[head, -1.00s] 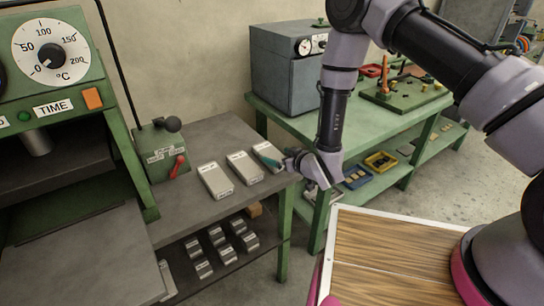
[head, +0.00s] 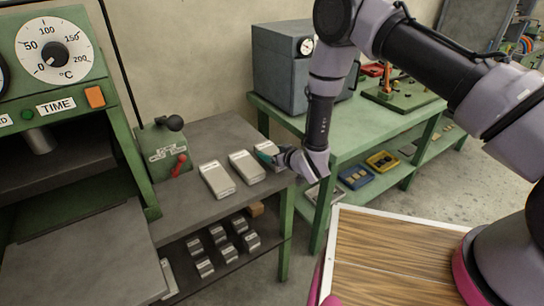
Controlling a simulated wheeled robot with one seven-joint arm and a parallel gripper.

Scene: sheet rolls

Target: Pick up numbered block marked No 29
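Several metal blocks stand on the lower shelf of the grey bench in the head view, such as a front one (head: 205,267) and a right one (head: 251,241). Their markings are too small to read, so I cannot tell which is No 29. Two larger pale blocks, a left one (head: 217,180) and a middle one (head: 247,167), lie on the bench top. A third pale block (head: 272,151) is partly hidden by my gripper. My gripper (head: 272,159) is at the bench's right end, by that third block. I cannot see whether its fingers are open or touching it.
A green control box (head: 163,150) with a red lever stands at the back of the bench. A green press (head: 60,100) with a dial is at the left. A green table (head: 355,133) with a grey oven (head: 288,70) stands behind my arm.

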